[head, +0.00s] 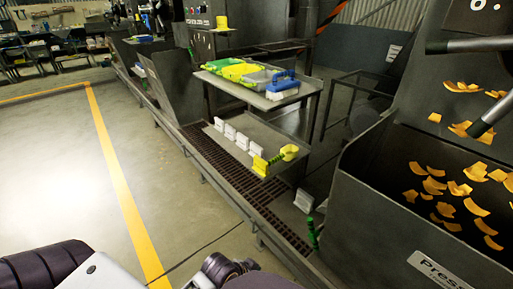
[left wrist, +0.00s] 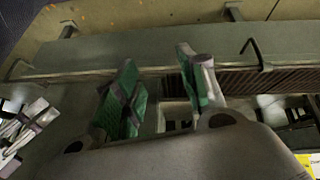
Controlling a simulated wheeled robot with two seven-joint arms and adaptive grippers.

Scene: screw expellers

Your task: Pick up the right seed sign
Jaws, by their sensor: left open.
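A row of several small white signs (head: 237,135) stands on the lower shelf, with a yellow sign (head: 260,166) at its near end. Another white sign (head: 303,201) stands apart on the ledge beside the grating. The lettering is too small to read, so I cannot tell which is the seed sign. My left gripper (left wrist: 162,92) is open in the left wrist view, with green pads and nothing between them. White shapes (left wrist: 24,127) show at the left of that view, and a yellow piece (left wrist: 312,160) at its lower right. My right gripper is not in view.
The upper shelf (head: 290,100) carries green and grey trays and a blue brush (head: 282,86). A dark metal press (head: 370,205) with orange flakes stands at the right, with dark bars (head: 495,115) jutting in. Open floor (head: 50,160) lies at the left.

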